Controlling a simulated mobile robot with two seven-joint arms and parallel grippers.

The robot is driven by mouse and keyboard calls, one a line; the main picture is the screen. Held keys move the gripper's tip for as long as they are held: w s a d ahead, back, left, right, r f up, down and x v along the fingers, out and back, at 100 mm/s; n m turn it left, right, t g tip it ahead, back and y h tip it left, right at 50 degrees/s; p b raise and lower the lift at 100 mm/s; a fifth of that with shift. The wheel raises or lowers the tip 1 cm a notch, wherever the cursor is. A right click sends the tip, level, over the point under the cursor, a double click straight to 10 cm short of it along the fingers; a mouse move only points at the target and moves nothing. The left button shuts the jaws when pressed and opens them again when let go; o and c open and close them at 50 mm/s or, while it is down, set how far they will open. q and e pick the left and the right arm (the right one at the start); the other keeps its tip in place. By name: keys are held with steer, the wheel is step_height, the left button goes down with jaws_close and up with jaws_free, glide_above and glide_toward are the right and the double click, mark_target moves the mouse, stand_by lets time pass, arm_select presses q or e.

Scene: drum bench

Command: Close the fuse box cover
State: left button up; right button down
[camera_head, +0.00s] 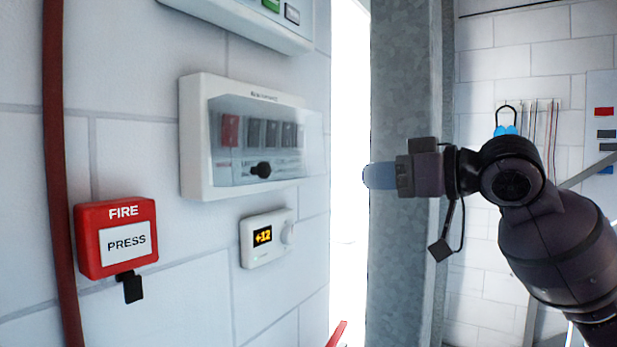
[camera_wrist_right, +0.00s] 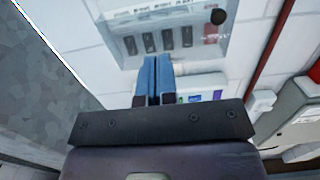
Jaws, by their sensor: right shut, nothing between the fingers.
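The white fuse box (camera_head: 192,140) is mounted on the left wall, with a row of dark fuses and one red fuse inside. Its clear cover (camera_head: 285,165) has a black knob (camera_head: 261,170) near its lower edge. The pane stands over the fuses and reaches past the box's right edge; I cannot tell its exact angle. My right gripper (camera_head: 378,175) is right of the box, apart from it, its blue fingers pointing left. In the right wrist view its fingers (camera_wrist_right: 153,78) are together and empty, below the fuses and knob (camera_wrist_right: 218,16). My left gripper is out of view.
A red fire button (camera_head: 115,238) and a thermostat (camera_head: 267,238) are on the wall below the box. Another white unit (camera_head: 250,18) hangs above. A red pipe (camera_head: 55,150) runs down at left. A grey column (camera_head: 405,270) stands behind my right gripper.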

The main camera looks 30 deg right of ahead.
mark_target(298, 178)
steer(key=p+x, duration=0.2)
steer(key=x, duration=0.9)
steer(key=shift+w, duration=0.3)
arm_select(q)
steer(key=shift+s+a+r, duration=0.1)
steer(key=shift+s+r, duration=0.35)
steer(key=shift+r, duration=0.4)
arm_select(e)
steer(key=shift+w+a, duration=0.1)
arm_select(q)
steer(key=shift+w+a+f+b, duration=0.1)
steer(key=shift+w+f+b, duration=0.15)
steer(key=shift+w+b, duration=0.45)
arm_select(e)
steer(key=shift+w+a+f+t, duration=0.2)
steer(key=shift+w+f+t, duration=0.25)
steer(key=shift+w+t, duration=0.25)
arm_select(q)
steer(key=shift+p, duration=0.3)
